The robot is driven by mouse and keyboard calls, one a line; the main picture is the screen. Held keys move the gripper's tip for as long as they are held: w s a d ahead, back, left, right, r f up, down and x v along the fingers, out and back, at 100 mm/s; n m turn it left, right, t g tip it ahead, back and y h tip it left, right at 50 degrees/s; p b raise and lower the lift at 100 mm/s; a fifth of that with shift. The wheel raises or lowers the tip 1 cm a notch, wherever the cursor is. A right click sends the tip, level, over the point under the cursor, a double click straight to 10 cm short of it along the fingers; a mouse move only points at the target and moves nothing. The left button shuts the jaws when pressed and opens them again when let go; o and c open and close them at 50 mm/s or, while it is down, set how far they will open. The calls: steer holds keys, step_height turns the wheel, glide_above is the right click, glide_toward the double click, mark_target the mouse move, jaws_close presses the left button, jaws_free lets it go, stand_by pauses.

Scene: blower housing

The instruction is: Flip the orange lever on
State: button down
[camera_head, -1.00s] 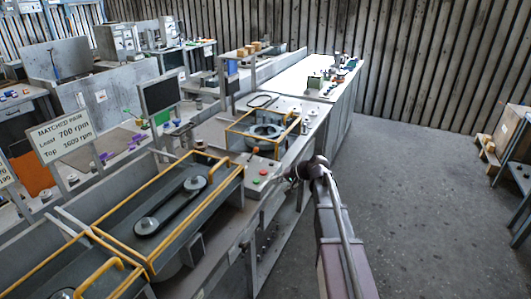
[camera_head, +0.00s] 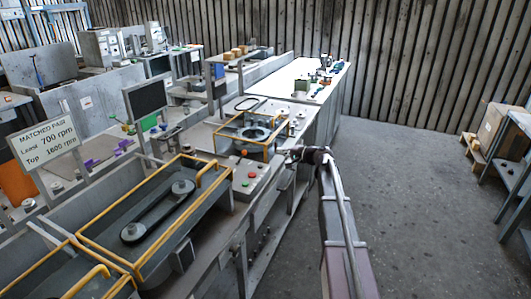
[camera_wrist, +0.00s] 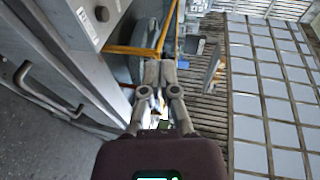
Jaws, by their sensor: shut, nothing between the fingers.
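A small orange knob (camera_head: 244,152), perhaps the tip of the orange lever, shows in the head view between a yellow-framed round housing (camera_head: 268,121) and a grey button box. Its shaft and its on or off position are too small to make out. My gripper (camera_head: 289,152) is to the right of the knob, beside the bench's right edge, and apart from it. In the wrist view my gripper (camera_wrist: 157,85) has its fingers together with nothing held. A yellow bar (camera_wrist: 130,50) lies beyond it there. I cannot make out the orange lever in the wrist view.
The grey button box (camera_head: 249,178) carries a red and a green button. A yellow-railed belt drive (camera_head: 160,215) stands nearer on the bench, with a sign (camera_head: 44,134) to its left. Open floor (camera_head: 420,200) lies right of my arm.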

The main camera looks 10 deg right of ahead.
steer(key=b+x, duration=0.2)
steer(key=x, duration=0.7)
steer(key=shift+w+f, duration=0.15)
steer(key=shift+w, duration=0.05)
steer(key=a, duration=0.3)
steer(key=shift+w+f+b, duration=0.15)
steer(key=shift+f+b, duration=0.15)
steer(key=shift+b, duration=0.1)
steer(key=shift+a+f, duration=0.1)
steer(key=shift+a, duration=0.55)
